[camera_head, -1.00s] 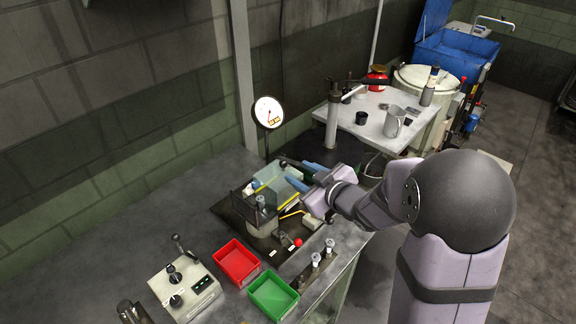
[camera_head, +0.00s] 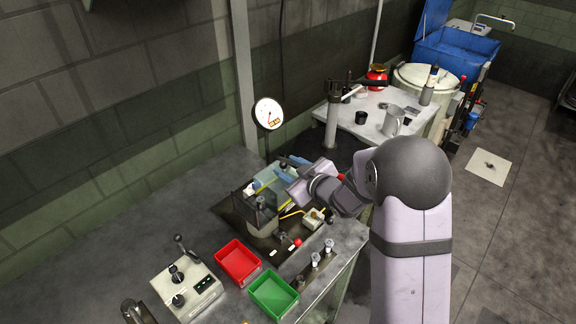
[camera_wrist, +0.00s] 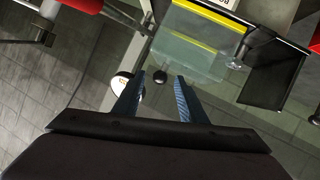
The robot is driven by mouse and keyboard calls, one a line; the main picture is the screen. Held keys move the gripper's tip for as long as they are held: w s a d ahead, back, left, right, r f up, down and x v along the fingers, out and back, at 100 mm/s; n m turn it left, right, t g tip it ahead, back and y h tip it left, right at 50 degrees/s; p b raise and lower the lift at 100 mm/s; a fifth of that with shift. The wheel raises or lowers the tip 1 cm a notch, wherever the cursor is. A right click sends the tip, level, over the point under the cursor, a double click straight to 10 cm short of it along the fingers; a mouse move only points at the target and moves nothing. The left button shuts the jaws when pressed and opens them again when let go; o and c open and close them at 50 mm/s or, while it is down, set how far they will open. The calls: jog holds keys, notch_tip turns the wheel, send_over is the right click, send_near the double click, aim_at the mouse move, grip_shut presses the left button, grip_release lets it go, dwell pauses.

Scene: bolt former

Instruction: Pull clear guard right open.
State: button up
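The clear guard is a pale see-through panel with yellow edging on the machine at the back of the bench (camera_head: 266,182). My arm partly hides it in the head view. In the wrist view the clear guard (camera_wrist: 190,52) fills the upper middle, with a yellow strip across it. A dark round knob (camera_wrist: 160,76) shows near its lower left corner. My gripper (camera_wrist: 161,77) is open, its two blue fingers apart with the knob between or just beyond the tips; contact cannot be told. In the head view my gripper (camera_head: 287,168) is over the guard's far right side.
A round dial gauge (camera_head: 268,113) stands behind the machine. A red bin (camera_head: 238,262), a green bin (camera_head: 273,294) and a control box (camera_head: 188,289) sit at the front. A side table (camera_head: 375,120) stands beyond the arm.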

jog(key=shift+w+f, duration=0.1)
jog(key=shift+w, duration=0.05)
grip_shut()
jog(key=shift+w+d, duration=1.2)
jog(key=shift+w, duration=0.05)
grip_release()
jog(key=shift+w+d, duration=0.1)
jog(key=shift+d, duration=0.05)
